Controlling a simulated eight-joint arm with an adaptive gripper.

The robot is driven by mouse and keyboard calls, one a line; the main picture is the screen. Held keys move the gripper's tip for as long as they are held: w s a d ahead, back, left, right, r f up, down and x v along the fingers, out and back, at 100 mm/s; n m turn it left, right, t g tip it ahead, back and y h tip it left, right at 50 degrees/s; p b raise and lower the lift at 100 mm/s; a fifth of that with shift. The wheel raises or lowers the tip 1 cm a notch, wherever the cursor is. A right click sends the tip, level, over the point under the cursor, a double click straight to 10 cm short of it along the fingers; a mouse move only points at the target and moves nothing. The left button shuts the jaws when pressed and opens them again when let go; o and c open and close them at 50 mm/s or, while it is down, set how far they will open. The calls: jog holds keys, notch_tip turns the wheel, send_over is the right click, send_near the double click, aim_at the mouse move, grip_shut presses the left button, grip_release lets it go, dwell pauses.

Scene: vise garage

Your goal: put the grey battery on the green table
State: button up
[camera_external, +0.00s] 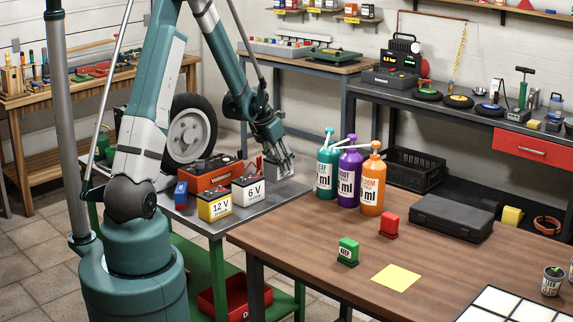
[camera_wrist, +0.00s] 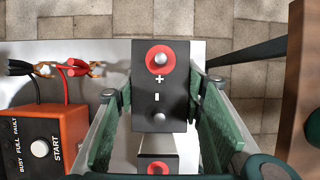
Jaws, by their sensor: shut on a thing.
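My gripper (camera_external: 282,168) is shut on the grey battery, over the right end of the green-framed table (camera_external: 283,197) with a grey top. In the wrist view, the battery's dark top (camera_wrist: 160,105) with a red-ringed plus terminal and a minus terminal sits between the green finger pads (camera_wrist: 157,130). Its sides are mostly hidden in the external view by the fingers. I cannot tell whether its base touches the tabletop. A white 6 V battery (camera_external: 247,192) and a yellow 12 V battery (camera_external: 214,206) stand to its left on the same table.
Three pump bottles (camera_external: 348,178) stand on the brown table (camera_external: 330,225) to the right. A floor gap separates the tables.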

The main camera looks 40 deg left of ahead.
aim_at(270, 160)
jog(key=shift+f+b, duration=0.4)
jog(key=shift+f, duration=1.35)
jog(key=shift+f, duration=0.15)
jog(key=o, duration=1.5)
jog(key=shift+p+v, duration=1.25)
jog(key=shift+v, duration=4.9)
